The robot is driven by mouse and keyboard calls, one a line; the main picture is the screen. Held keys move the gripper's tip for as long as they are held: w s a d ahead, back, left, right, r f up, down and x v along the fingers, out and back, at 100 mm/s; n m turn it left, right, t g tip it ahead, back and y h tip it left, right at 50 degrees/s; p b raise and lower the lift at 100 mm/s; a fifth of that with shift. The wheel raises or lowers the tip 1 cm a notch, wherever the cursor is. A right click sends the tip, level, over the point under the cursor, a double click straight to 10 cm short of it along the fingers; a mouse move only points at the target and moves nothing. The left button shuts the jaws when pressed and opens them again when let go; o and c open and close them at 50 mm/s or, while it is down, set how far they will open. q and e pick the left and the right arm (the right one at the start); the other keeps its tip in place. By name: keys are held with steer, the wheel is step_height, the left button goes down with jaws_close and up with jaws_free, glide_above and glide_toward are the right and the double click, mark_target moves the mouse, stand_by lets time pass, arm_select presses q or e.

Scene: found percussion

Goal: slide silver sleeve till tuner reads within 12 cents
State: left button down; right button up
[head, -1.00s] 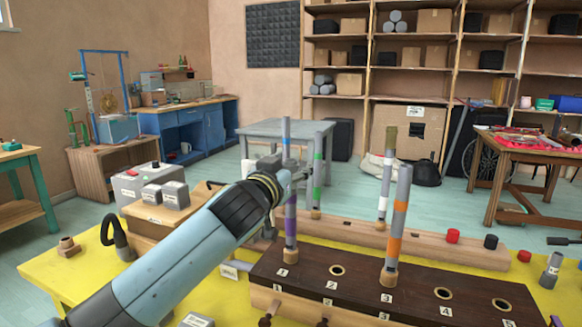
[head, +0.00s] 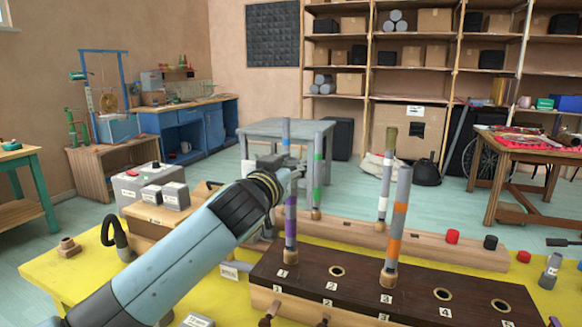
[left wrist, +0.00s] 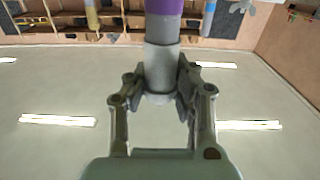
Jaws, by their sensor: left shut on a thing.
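A tall grey tube (head: 291,222) with a purple band stands upright in hole 1 of the dark wooden block (head: 355,287). My left gripper (head: 292,172) is at the upper part of this tube. In the left wrist view, my left gripper (left wrist: 162,88) is shut with its fingers on both sides of the silver sleeve (left wrist: 160,68). The purple band (left wrist: 164,7) shows beside the sleeve. In the head view the fingers largely hide the sleeve. I cannot make out a tuner reading. My right gripper is not in view.
An orange-banded tube (head: 396,225) stands in hole 3; holes 2, 4 and 5 are empty. Behind is a wooden rack (head: 430,244) with more banded tubes. Grey boxes (head: 140,187) stand left of my arm. Red (head: 452,236) and black caps lie at right.

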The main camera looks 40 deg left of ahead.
arm_select(q)
steer(key=shift+r+p, duration=0.5)
steer(key=shift+r, duration=0.25)
steer(key=c, duration=1.1)
jaws_free()
